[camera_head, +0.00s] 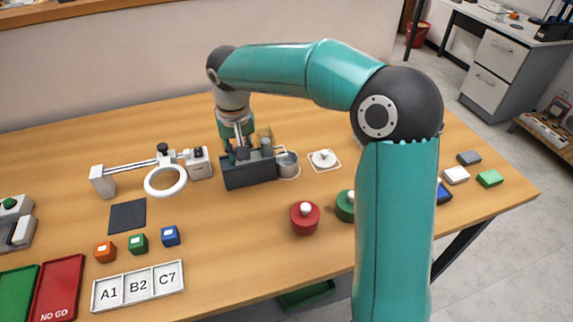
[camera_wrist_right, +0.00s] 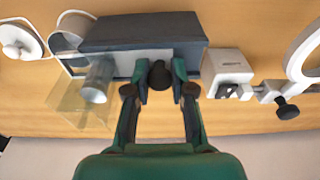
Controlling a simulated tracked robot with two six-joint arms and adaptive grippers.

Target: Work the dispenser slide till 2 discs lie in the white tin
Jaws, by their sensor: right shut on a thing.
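The dispenser (camera_head: 250,174) is a dark grey block at the back middle of the table; it also shows in the right wrist view (camera_wrist_right: 140,30). A grey cylinder (camera_wrist_right: 98,80) and a clear angled panel (camera_wrist_right: 75,105) are at one end of it. My right gripper (camera_head: 241,150) is shut on the dark slide knob (camera_wrist_right: 160,74), with a fingertip on either side of it. The tin (camera_head: 288,163) stands at the dispenser's right end; its rim shows in the right wrist view (camera_wrist_right: 67,40). I cannot make out any discs in it. My left gripper is out of view.
A white ring on an arm (camera_head: 166,181) stands left of the dispenser. A white plate with a knob (camera_head: 324,159) lies right of the tin. Red (camera_head: 305,218) and green (camera_head: 345,206) round knobbed pieces stand in front. Small cubes and a lettered tray (camera_head: 138,286) are front left.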

